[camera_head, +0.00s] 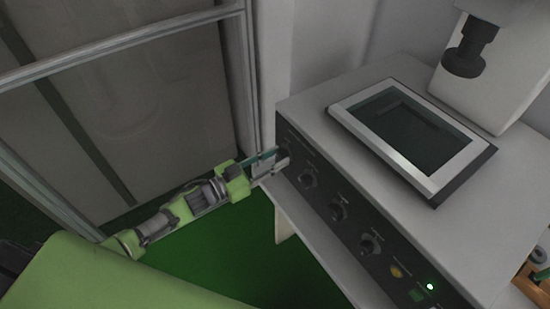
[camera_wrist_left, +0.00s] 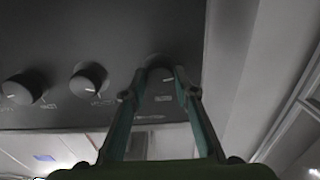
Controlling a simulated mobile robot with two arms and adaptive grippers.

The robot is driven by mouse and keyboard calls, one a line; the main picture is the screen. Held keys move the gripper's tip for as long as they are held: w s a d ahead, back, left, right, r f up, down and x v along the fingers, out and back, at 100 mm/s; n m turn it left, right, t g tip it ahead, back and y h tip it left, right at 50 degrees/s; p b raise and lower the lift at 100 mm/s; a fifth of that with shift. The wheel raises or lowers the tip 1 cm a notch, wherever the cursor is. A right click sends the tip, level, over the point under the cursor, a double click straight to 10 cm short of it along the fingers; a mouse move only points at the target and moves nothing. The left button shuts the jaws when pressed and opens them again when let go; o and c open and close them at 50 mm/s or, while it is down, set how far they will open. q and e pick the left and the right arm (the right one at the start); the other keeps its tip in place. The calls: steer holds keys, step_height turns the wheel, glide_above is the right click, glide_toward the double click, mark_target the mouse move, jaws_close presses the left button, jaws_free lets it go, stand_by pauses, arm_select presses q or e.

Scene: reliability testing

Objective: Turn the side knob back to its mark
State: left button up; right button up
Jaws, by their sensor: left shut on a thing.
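The grey machine (camera_head: 312,101) has a black front panel (camera_head: 325,184) with a row of dark round knobs. My left gripper (camera_head: 277,162) reaches the panel's far-left end in the head view and mostly hides the end knob there. In the left wrist view, that side knob (camera_wrist_left: 158,62) sits between the two fingertips, and the gripper is shut on it. A pale mark or label shows just below the knob, but its exact pointer angle is unclear.
Neighbouring knobs (camera_head: 308,180) and (camera_head: 338,210) stick out beside the held one. A yellow button (camera_head: 397,271) and a lit green lamp (camera_head: 430,287) are farther right. A screen (camera_head: 412,130) lies on top. A framed partition (camera_head: 130,110) stands at left.

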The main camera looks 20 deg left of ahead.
arm_select(q)
steer(key=shift+m, duration=0.3)
steer(key=shift+f+m+b, duration=0.1)
steer(key=shift+m+b, duration=0.35)
steer(key=shift+m, duration=0.55)
steer(key=m+b, duration=0.1)
steer(key=m, duration=0.2)
steer(key=shift+m, duration=0.3)
steer(key=m+b, duration=0.1)
steer(key=m, duration=0.2)
steer(key=shift+b, duration=0.35)
steer(key=m+b, duration=0.2)
steer(key=m, duration=0.4)
steer(key=shift+m+b, duration=1.4)
steer(key=shift+m, duration=0.9)
